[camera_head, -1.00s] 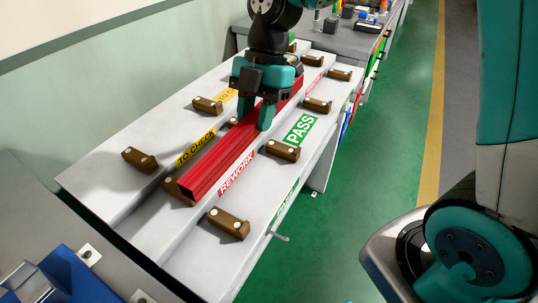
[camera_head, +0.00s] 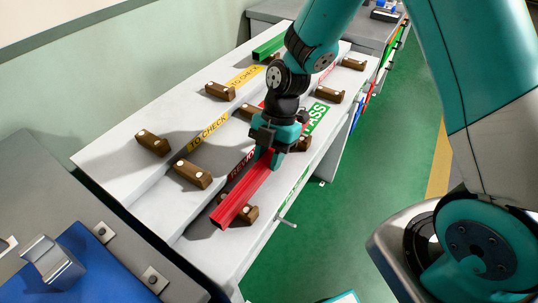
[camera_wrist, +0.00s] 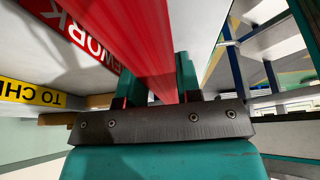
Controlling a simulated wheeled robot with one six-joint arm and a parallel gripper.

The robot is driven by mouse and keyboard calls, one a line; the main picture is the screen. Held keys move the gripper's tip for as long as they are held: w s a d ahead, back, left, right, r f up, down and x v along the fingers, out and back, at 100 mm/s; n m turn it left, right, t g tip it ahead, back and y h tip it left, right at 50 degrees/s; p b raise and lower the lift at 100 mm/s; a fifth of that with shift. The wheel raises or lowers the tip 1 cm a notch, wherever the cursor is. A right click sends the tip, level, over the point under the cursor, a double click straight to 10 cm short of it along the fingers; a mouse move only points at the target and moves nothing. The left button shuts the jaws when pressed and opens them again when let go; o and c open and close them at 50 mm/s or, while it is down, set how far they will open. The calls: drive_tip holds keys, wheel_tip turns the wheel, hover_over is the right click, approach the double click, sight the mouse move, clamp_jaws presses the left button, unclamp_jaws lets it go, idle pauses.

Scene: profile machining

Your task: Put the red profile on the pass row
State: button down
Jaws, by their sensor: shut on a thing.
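The red profile (camera_head: 246,190) is a long bar, held lengthwise over the right-hand row of the sloped rack. My gripper (camera_head: 272,152) is shut on it; both teal fingers flank the bar in the wrist view (camera_wrist: 158,88). The pass row has a green PASS sign (camera_head: 316,117), partly hidden by my arm. The bar's near end is over a wooden block (camera_head: 250,214) of that row. I cannot tell whether the bar touches it. Another block of that row (camera_head: 305,143) is partly hidden behind the gripper.
The middle REWORK row has wooden blocks (camera_head: 192,175). The left TO CHECK row has blocks (camera_head: 153,143) and a green profile (camera_head: 268,47) at its far end. Green floor lies right of the rack.

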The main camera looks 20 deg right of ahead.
drive_tip(key=shift+f, duration=0.1)
drive_tip(key=c, duration=0.8)
unclamp_jaws()
drive_tip(key=b+v, duration=0.1)
drive_tip(key=v, duration=1)
drive_tip(key=s+a+r+m+t, duration=0.1)
drive_tip(key=s+a+r+m, duration=0.1)
drive_tip(key=s+r+m, duration=0.3)
drive_tip(key=s+a+r+m+t, duration=0.1)
drive_tip(key=s+r+m, duration=0.4)
drive_tip(key=s+m, duration=0.8)
drive_tip(key=shift+s+a+t+y, duration=0.15)
drive_tip(key=shift+a+t+y, duration=0.15)
drive_tip(key=shift+a, duration=0.3)
